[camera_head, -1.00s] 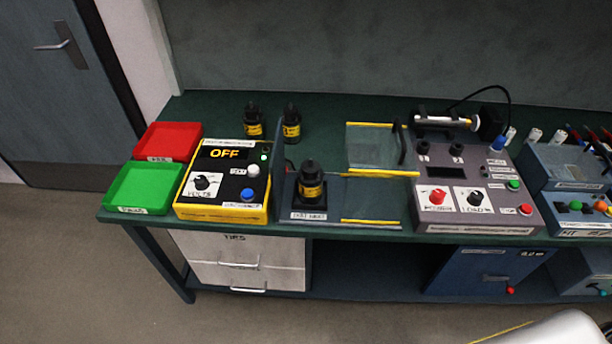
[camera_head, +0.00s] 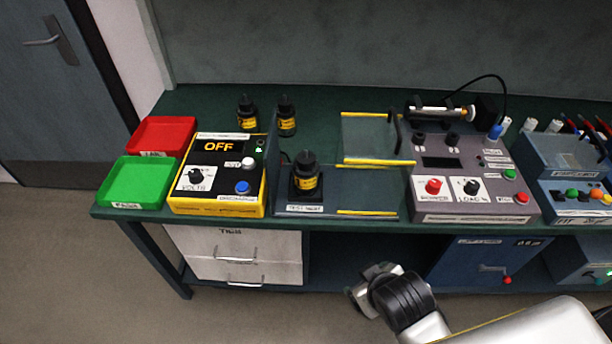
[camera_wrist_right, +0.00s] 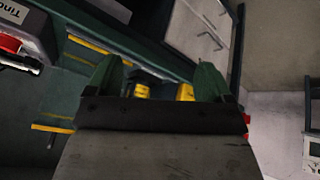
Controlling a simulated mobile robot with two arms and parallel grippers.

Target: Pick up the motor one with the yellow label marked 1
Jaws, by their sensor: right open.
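Three black motors with yellow labels are on the green bench: the back left motor (camera_head: 247,113), the back right motor (camera_head: 286,117) and the front motor (camera_head: 306,180), upright on a stand marked as a test nest. The label numbers are too small to read. My right gripper (camera_head: 368,283) is low in front of the bench, apart from all motors. In the right wrist view, its green fingers (camera_wrist_right: 158,80) are spread and hold nothing visible. Yellow patches show beyond them, partly hidden; I cannot tell what they belong to. My left gripper is not in view.
A red tray (camera_head: 165,135) and a green tray (camera_head: 137,184) are at the left end. A yellow-edged box reading OFF (camera_head: 220,180) stands beside the nest. A grey control box (camera_head: 470,190) is to the right. A drawer unit (camera_head: 235,258) is below.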

